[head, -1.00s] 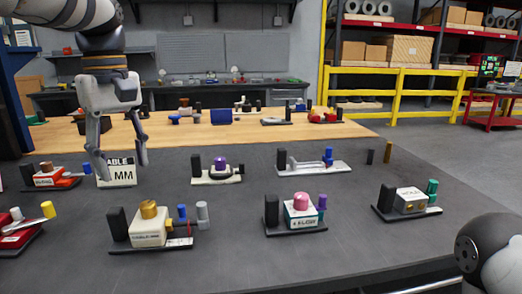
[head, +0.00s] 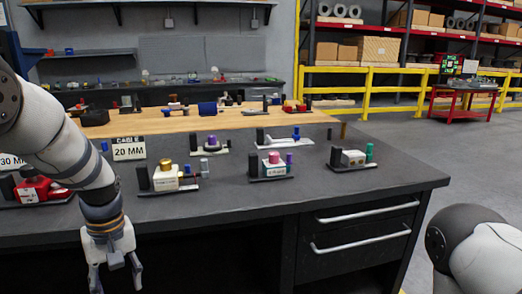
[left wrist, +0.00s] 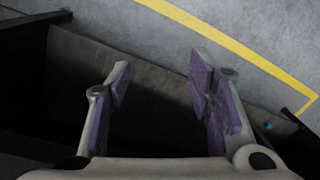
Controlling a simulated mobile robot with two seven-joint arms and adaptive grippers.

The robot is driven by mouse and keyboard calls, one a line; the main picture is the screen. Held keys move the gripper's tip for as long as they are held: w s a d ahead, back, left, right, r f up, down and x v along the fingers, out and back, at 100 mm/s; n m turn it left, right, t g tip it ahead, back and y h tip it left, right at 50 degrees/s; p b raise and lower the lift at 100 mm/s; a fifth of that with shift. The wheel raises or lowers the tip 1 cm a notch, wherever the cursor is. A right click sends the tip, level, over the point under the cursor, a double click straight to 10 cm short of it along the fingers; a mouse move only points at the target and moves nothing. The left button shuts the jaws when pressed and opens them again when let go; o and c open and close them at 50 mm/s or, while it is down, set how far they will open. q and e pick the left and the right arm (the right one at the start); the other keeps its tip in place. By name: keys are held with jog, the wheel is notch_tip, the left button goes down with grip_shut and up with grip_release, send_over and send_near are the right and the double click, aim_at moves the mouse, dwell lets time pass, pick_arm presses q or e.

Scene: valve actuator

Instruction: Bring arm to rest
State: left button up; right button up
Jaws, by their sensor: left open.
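My left gripper (head: 115,277) hangs with its fingers pointing down in front of the table's front side, at the lower left of the head view. It is open and empty.
The dark table (head: 330,192) bears several valve-like devices, such as one with a yellow knob (head: 166,165) and one with a pink knob (head: 274,157). A "20 MM" sign (head: 128,149) stands among them. Drawers (head: 362,228) are at its front right. Yellow floor tape (left wrist: 215,35) crosses the floor.

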pick_arm(q)
jog(key=s+d+f+m, duration=0.1)
jog(key=s+f+m, duration=0.2)
jog(key=s+f, duration=0.95)
jog(key=s+d+f+m, duration=0.2)
jog(key=s+f, duration=0.1)
jog(key=s, duration=0.8)
jog(key=s+d+f+m, duration=0.2)
jog(key=s+d+f, duration=0.1)
jog(key=s, duration=0.8)
jog(key=shift+s+f+g+h, duration=0.25)
jog(key=shift+s+g+h, duration=0.05)
jog(key=shift+s, duration=0.05)
pick_arm(e)
jog(key=shift+s+r, duration=0.1)
jog(key=shift+s, duration=0.3)
